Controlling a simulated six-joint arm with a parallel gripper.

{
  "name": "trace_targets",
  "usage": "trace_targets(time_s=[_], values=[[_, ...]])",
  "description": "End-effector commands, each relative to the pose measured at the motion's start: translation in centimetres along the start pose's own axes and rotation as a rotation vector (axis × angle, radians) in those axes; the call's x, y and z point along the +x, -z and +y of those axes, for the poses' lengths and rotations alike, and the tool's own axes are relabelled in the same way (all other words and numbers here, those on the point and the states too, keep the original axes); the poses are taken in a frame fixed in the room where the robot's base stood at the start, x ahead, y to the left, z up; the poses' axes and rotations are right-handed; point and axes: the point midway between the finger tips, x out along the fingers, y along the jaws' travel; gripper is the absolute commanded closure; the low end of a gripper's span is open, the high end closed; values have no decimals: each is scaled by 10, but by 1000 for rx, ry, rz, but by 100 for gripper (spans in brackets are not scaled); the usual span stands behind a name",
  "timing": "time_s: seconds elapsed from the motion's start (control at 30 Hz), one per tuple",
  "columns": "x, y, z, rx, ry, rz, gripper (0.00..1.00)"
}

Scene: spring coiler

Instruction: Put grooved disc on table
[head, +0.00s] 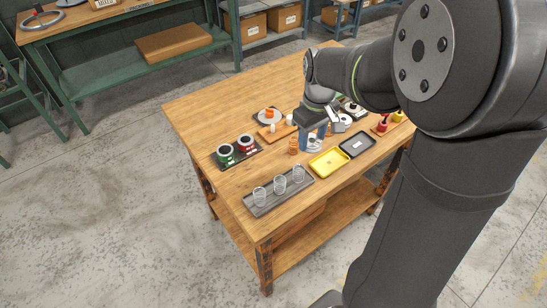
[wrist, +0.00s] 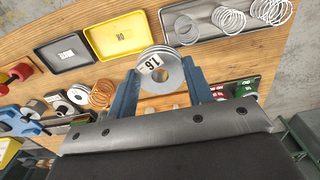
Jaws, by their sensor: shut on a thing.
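The grooved disc (wrist: 160,69) is silver-grey with stacked rims and a white number label. It sits between the two blue fingers of my gripper (wrist: 162,85) in the wrist view, and the gripper is shut on it. In the head view my gripper (head: 315,140) is over the middle of the wooden table (head: 205,105), with the pale disc (head: 314,143) partly hidden between its fingers. I cannot tell whether the disc touches the table top.
An orange coil (head: 293,146) stands close beside my gripper. The yellow tray (head: 328,162) and dark tray (head: 357,145) lie in front. A grey tray (head: 268,206) holds three wire springs. Green and red spools (head: 235,150) stand at left. The table's far left is clear.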

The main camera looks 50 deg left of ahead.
Motion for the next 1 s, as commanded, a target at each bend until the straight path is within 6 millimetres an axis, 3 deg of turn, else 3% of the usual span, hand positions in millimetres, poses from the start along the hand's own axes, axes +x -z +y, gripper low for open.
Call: trace_targets(time_s=[0.3, 0.5, 0.67, 1.0], values=[[43, 57, -44, -5, 1, -1, 88], [60, 80, -61, -2, 0, 0, 88], [66, 84, -65, 0, 0, 0, 88], [103, 83, -64, 1, -1, 0, 88]])
